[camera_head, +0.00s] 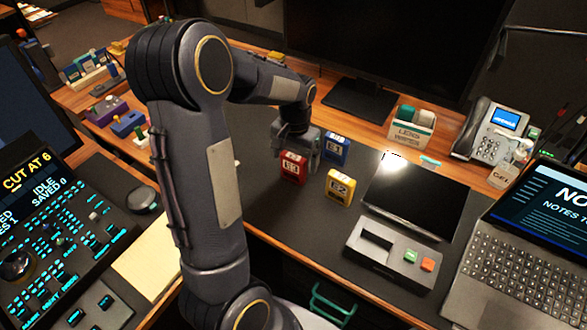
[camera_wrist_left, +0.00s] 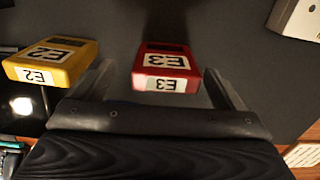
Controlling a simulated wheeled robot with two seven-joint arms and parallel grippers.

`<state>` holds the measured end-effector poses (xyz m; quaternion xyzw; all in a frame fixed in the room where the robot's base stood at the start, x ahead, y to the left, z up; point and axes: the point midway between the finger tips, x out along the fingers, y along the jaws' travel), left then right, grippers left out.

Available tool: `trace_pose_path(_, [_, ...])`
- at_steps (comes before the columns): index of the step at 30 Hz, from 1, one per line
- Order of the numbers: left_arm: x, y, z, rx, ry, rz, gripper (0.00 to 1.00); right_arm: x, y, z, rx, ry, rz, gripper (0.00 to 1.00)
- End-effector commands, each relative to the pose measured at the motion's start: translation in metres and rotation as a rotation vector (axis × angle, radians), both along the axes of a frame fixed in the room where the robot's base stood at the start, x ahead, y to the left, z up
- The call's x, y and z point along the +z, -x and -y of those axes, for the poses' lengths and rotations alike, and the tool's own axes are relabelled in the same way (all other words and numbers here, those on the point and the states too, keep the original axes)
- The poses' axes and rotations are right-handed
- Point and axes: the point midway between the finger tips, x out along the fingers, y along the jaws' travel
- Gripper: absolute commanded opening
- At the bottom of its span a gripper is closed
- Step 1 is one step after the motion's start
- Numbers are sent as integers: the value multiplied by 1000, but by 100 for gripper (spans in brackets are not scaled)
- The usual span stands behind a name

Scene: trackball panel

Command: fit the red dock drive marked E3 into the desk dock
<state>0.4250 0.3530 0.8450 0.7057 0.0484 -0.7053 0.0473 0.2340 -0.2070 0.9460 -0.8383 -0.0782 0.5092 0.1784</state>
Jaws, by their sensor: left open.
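The red drive marked E3 (camera_head: 291,168) stands upright on the dark desk mat. My left gripper (camera_head: 304,152) is open at it, partly in front of its right side. In the left wrist view the red drive (camera_wrist_left: 166,70) shows between the two spread fingers, with a visible gap at the left finger; I cannot tell whether the right finger touches it. The desk dock (camera_head: 391,251) is a grey box at the front right, with a dark slot at its left and green and red buttons. The slot looks empty. My right gripper is not in view.
A yellow E2 drive (camera_head: 340,188) stands right of the red one, just outside the left finger in the wrist view (camera_wrist_left: 48,62). A blue drive (camera_head: 336,150) stands behind. A dark flat tablet-like panel (camera_head: 415,196) lies behind the dock; a laptop (camera_head: 525,250) stands right.

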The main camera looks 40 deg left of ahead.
Motion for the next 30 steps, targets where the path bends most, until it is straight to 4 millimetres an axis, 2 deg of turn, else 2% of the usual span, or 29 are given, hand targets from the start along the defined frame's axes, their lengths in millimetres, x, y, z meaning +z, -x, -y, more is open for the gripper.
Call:
trace_pose_path(6, [-34,-2,-7,0,1,-5,91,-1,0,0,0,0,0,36])
trace_pose_path(9, [-44,-2,-7,1,0,-3,91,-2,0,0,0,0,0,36])
trace_pose_path(18, [-47,-3,-7,1,1,0,90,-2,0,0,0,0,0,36])
trace_pose_path(30, [-47,-3,-7,1,1,1,40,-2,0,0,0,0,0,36])
